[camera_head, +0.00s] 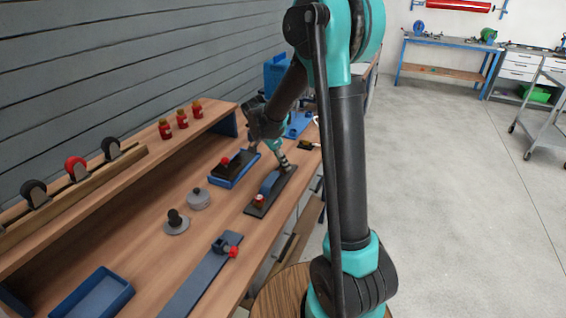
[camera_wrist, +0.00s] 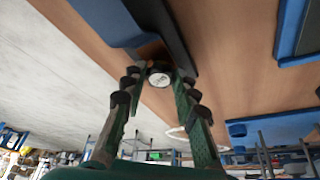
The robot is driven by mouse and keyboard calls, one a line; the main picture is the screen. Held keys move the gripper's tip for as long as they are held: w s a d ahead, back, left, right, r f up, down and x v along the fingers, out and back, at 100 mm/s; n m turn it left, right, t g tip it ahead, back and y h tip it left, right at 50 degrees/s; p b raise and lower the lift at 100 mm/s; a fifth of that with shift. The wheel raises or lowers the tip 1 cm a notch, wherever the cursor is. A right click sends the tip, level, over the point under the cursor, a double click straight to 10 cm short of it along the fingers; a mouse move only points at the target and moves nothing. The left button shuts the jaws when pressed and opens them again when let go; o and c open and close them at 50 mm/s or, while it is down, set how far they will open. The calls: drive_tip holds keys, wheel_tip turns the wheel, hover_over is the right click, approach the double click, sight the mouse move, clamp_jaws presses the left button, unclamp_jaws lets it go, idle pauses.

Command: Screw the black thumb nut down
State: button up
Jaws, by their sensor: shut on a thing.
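My gripper (camera_head: 284,162) reaches down at the far end of a dark plate (camera_head: 256,212) on the wooden bench. The plate carries a blue bar (camera_head: 270,183) and a red knob (camera_head: 258,199) at its near end. In the wrist view my gripper (camera_wrist: 160,80) is closed around a small round piece with a dark rim and pale face, seemingly the black thumb nut (camera_wrist: 159,78). The dark plate (camera_wrist: 160,18) and blue bar (camera_wrist: 105,22) show just beyond the fingertips. In the head view the nut is hidden by the fingers, and whether it touches the plate cannot be told.
A blue tray (camera_head: 218,183) with a dark block stands left of the plate. A grey round lid (camera_head: 198,199), a black knob on a grey disc (camera_head: 176,220), a blue-grey strip (camera_head: 205,275) with a red knob and an empty blue tray (camera_head: 93,298) lie nearer.

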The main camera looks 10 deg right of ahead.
drive_tip(key=shift+m, duration=0.3)
drive_tip(key=o, duration=1.6)
drive_tip(key=shift+r, duration=0.1)
wheel_tip(320, 180, up, 7)
